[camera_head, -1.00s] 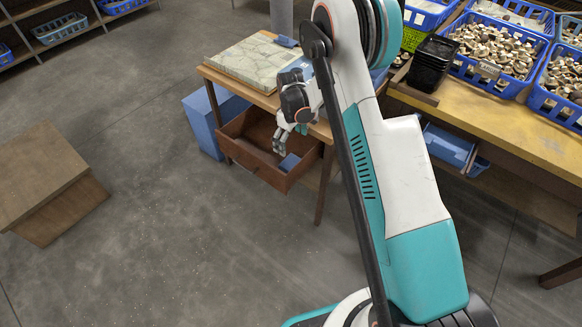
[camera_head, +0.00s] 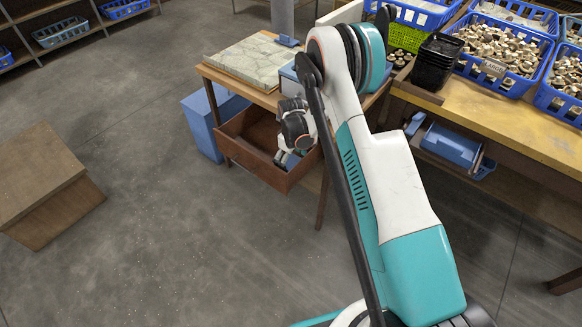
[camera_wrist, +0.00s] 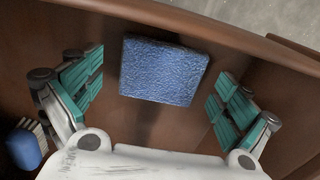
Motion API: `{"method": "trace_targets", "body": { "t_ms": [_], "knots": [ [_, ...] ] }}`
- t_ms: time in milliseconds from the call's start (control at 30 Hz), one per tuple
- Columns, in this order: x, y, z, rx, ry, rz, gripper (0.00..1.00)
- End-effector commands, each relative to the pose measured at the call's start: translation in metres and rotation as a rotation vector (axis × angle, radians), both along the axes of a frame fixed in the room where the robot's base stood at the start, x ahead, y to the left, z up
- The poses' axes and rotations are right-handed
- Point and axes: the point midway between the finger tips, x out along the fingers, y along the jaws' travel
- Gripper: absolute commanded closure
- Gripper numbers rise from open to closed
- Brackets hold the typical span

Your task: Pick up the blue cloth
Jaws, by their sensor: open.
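The blue cloth (camera_wrist: 164,71) is a flat, textured square lying on the brown floor of the open drawer (camera_head: 262,174). In the wrist view it sits between the two teal-padded fingers of my gripper (camera_wrist: 156,95), which are spread wide and apart from it. The fingers hold nothing. In the head view my gripper (camera_head: 287,158) is down at the drawer's right part, and the cloth is hidden behind it and my arm.
A blue-backed brush (camera_wrist: 28,145) with pale bristles lies in the drawer at lower left. The drawer walls stand close around my gripper. A table with a stone-patterned slab (camera_head: 252,62) is above. A wooden box (camera_head: 45,185) stands on the floor at left.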

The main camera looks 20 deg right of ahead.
Motion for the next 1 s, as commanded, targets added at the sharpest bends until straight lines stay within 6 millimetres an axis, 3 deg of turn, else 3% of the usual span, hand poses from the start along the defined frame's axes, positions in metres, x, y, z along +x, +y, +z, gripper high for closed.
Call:
{"method": "trace_targets", "body": {
  "t_ms": [133, 333, 767, 1000],
  "knots": [
    [0.000, 0.000, 0.002, 0.000, 0.000, 0.000, 0.03],
    [0.000, 0.000, 0.002, 0.000, 0.000, 0.000, 0.47],
    [0.000, 0.000, 0.004, 0.000, 0.000, 0.000, 0.47],
    [0.000, 0.000, 0.028, 0.000, 0.000, 0.000, 0.47]
  ]
}}
